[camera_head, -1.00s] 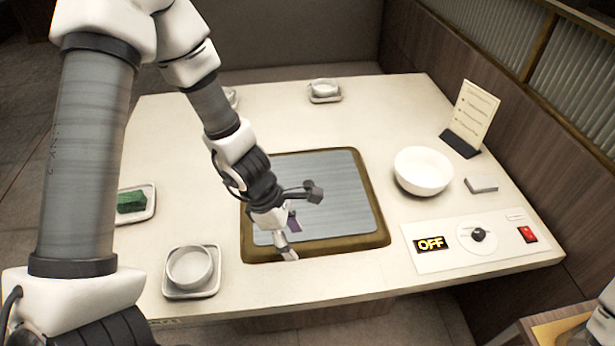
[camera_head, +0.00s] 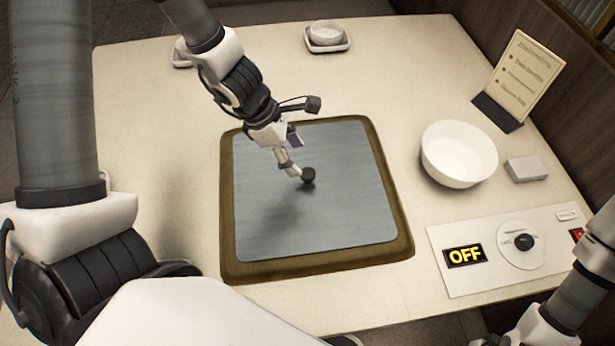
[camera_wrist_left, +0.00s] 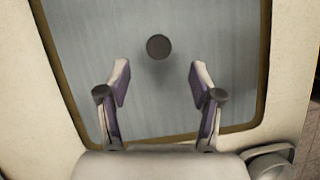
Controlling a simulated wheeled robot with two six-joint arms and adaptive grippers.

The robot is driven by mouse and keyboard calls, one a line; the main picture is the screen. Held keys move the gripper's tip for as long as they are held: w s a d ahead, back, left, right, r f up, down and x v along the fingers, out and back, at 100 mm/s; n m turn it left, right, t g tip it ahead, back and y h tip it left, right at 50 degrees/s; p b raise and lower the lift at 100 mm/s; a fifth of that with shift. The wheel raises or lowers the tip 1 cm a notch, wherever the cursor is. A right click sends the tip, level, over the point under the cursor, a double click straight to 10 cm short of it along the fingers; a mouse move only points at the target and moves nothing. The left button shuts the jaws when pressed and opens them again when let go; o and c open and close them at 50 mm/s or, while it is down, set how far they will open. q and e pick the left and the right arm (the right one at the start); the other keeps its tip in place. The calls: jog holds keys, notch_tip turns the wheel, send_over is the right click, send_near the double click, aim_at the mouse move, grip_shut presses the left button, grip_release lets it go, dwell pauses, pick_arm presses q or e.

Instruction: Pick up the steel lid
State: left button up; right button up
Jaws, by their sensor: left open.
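The steel lid (camera_head: 340,222) is a flat grey brushed square lying in a brown-gold frame set in the table. Its round black knob (camera_head: 308,175) stands near the lid's middle. My left gripper (camera_head: 294,169) is over the lid, fingers pointing down, just left of the knob in the head view. In the left wrist view the open left gripper (camera_wrist_left: 160,70) shows two parted fingers with nothing between them. The knob (camera_wrist_left: 158,46) appears beyond the fingertips, roughly centred between them. The fingers' height above the lid is hard to judge. My right gripper is out of view.
A white bowl (camera_head: 458,153) stands right of the lid, beside a small grey block (camera_head: 526,169) and a sign (camera_head: 520,78). A control panel (camera_head: 470,283) reading OFF is at the front right. A small dish (camera_head: 327,34) is at the back.

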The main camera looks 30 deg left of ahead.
aim_at(307, 173)
pick_arm(q)
jog(key=b+x, duration=0.3)
jog(key=x, duration=0.1)
jog(key=b+x, duration=0.3)
jog(key=x, duration=0.1)
jog(key=shift+s+a, duration=0.1)
jog(key=shift+a, duration=0.15)
jog(key=shift+d+f, duration=0.1)
grip_shut()
